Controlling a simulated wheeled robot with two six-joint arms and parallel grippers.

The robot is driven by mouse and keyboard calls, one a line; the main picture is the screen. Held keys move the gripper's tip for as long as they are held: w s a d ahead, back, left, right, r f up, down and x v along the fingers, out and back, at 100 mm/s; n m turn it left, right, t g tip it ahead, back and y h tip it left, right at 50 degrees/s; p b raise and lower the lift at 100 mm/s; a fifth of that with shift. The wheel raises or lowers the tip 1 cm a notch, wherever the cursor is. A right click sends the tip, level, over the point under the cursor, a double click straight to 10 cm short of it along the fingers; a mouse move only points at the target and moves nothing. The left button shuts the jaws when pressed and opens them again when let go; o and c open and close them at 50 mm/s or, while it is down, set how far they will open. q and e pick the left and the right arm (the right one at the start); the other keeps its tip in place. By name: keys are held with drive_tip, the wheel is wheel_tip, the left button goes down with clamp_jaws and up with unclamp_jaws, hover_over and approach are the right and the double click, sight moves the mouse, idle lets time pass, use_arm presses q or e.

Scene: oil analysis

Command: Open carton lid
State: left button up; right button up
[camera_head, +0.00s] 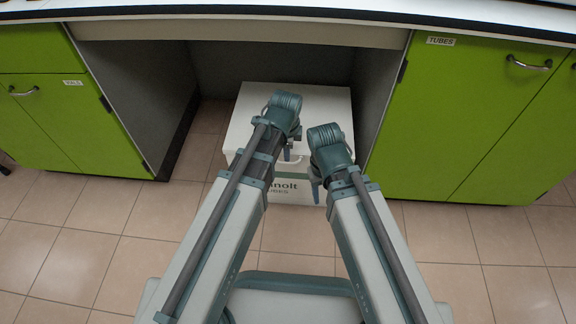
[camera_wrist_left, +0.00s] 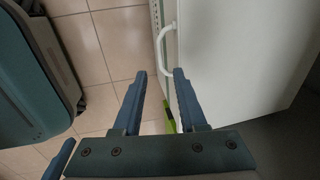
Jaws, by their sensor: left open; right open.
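The white carton (camera_head: 315,194) stands on the floor in the recess under the counter, with printed lettering on its front. Its white lid (camera_head: 250,100) lies flat on top and looks shut. In the left wrist view the lid (camera_wrist_left: 240,50) fills the upper right, with a white handle (camera_wrist_left: 165,45) along its edge. My left gripper (camera_wrist_left: 159,72) is open and empty, its fingertips close to the handle; I cannot tell if they touch. In the head view my right gripper (camera_head: 316,190) is small and partly hidden, in front of the carton; it is open.
Green cabinets stand on the left (camera_head: 60,130) and right (camera_head: 450,120) of the recess. The white counter (camera_head: 300,12) runs above. The tiled floor (camera_head: 80,240) is clear on both sides of my arms.

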use_arm(q)
wheel_tip(320, 180, down, 7)
drive_tip(key=w+b, duration=0.1)
drive_tip(key=b, duration=0.4)
drive_tip(key=shift+w+b, duration=0.2)
drive_tip(key=shift+b, duration=0.15)
drive_tip(key=shift+r, duration=0.15)
drive_tip(key=shift+c, duration=0.2)
clamp_jaws()
idle(0.6)
